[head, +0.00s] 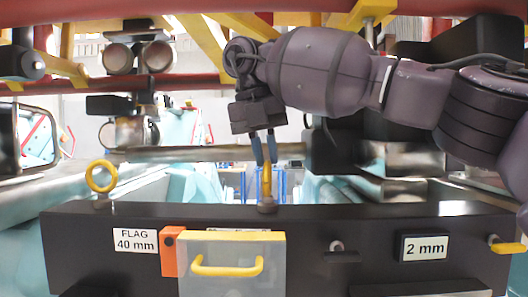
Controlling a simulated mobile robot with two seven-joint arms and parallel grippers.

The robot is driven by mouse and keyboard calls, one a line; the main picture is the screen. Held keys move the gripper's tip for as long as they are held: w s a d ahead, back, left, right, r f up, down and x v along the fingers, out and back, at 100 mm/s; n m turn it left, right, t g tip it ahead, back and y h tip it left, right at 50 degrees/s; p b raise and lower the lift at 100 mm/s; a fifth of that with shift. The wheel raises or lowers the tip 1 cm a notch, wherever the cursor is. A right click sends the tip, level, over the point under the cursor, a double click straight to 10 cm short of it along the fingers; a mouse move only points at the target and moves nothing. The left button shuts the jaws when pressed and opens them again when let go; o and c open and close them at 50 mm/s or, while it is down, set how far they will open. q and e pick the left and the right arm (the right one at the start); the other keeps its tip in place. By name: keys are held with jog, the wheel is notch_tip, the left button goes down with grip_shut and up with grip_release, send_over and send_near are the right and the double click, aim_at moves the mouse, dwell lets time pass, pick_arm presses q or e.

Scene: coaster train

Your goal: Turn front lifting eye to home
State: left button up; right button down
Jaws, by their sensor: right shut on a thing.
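A yellow lifting eye (267,186) stands on a grey base on top of the black beam (80,228), near the middle of the head view. It appears edge-on, as a narrow upright shape. My right gripper (265,158) comes down from above and is shut on this eye; its blue-grey fingertips cover the eye's upper part. A second yellow lifting eye (101,176) stands at the left of the beam, with its round opening facing me. The picture does not show which eye is called front. My left gripper is not in view.
A clear box with a yellow handle (228,268) and an orange block (170,252) sit on the beam's front. Labels read "FLAG 40 mm" (135,240) and "2 mm" (424,248). A yellow lever (507,246) is at far right. Red and yellow framework (205,50) crosses above.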

jog(key=m, duration=0.4)
jog(key=shift+d+r+m+g, duration=0.1)
jog(key=shift+d+m+g, duration=0.2)
jog(key=shift+g, duration=0.1)
jog(key=m+b, duration=0.1)
jog(key=m, duration=0.2)
jog(key=shift+d+m+g+y, duration=0.15)
jog(key=shift+m+g+y, duration=0.15)
jog(key=m, duration=0.1)
jog(key=m+b, duration=0.1)
jog(key=shift+s+d+m, duration=0.15)
jog(key=shift+m, duration=0.25)
jog(key=m+y, duration=0.1)
jog(key=m, duration=0.2)
jog(key=shift+s+d+g+b, duration=0.1)
jog(key=shift+s+g+b, duration=0.05)
jog(key=shift+g+b, duration=0.2)
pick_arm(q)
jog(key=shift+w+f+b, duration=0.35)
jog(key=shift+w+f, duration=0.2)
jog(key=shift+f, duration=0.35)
pick_arm(e)
jog(key=shift+s+m, duration=0.1)
jog(key=shift+m, duration=1.1)
jog(key=shift+y, duration=0.3)
jog(key=c, duration=1.2)
grip_release()
jog(key=shift+o, duration=0.2)
